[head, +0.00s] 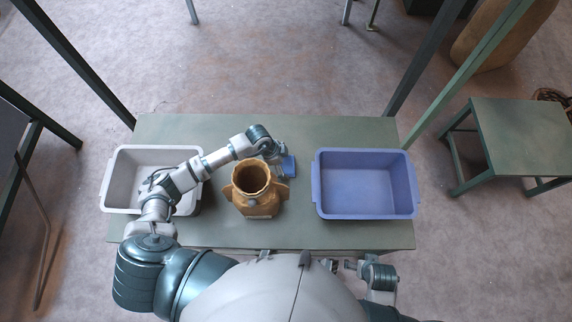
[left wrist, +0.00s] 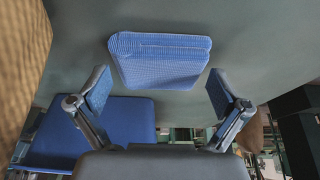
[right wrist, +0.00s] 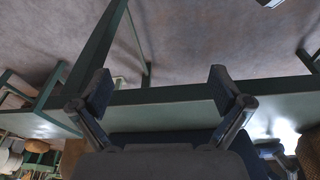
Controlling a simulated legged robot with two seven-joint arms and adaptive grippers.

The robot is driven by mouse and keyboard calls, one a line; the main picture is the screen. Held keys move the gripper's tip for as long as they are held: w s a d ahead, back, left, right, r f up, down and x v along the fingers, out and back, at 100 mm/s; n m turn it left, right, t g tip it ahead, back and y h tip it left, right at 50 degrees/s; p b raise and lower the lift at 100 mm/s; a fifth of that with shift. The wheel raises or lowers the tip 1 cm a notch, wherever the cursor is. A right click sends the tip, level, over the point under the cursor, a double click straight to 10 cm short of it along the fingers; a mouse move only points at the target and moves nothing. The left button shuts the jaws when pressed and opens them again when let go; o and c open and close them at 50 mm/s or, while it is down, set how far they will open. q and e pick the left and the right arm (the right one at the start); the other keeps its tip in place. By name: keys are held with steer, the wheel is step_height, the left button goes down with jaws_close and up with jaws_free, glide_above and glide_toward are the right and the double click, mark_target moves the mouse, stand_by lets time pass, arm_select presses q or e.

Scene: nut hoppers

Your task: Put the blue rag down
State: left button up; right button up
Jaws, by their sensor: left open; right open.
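The blue rag (head: 289,166) lies folded on the green table (head: 230,130), just behind and right of the brown pot. In the left wrist view the rag (left wrist: 160,60) sits beyond and between the fingertips, apart from both. My left gripper (head: 276,160) is open at the rag's left side; it also shows open in the left wrist view (left wrist: 156,95). My right gripper (head: 342,266) is near the table's front edge. It is open and empty in the right wrist view (right wrist: 160,88).
The brown two-handled pot (head: 257,190) stands in the middle of the table, close to my left gripper. A white bin (head: 112,180) is at the left, under my left arm. An empty blue bin (head: 365,185) is at the right. The back strip of the table is clear.

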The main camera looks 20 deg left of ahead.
arm_select(q)
steer(key=shift+w+d+f, duration=0.1)
steer(key=shift+d+f, duration=0.25)
steer(key=shift+d, duration=0.05)
steer(key=shift+a, duration=0.55)
steer(key=c, duration=0.8)
steer(key=shift+d, duration=0.1)
